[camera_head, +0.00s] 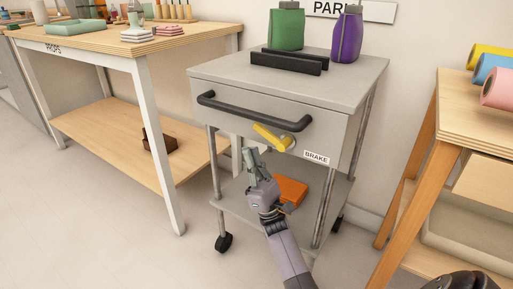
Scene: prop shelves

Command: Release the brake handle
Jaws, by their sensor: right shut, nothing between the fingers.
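The yellow brake handle (270,137) is on the front of the grey cart (220,72), just left of the BRAKE label (316,157). It tilts, its left end higher than its pivot at the right. My right gripper (250,157) is shut and empty, pointing up, with its fingertips a little below and left of the handle. No contact with the handle can be made out. My left gripper is not in view.
A black bar handle (250,111) spans the cart front above the brake handle. Green (287,27) and purple (346,36) containers stand on the cart top. An orange item (291,190) lies on its lower shelf. Wooden tables stand left (105,50) and right (460,120).

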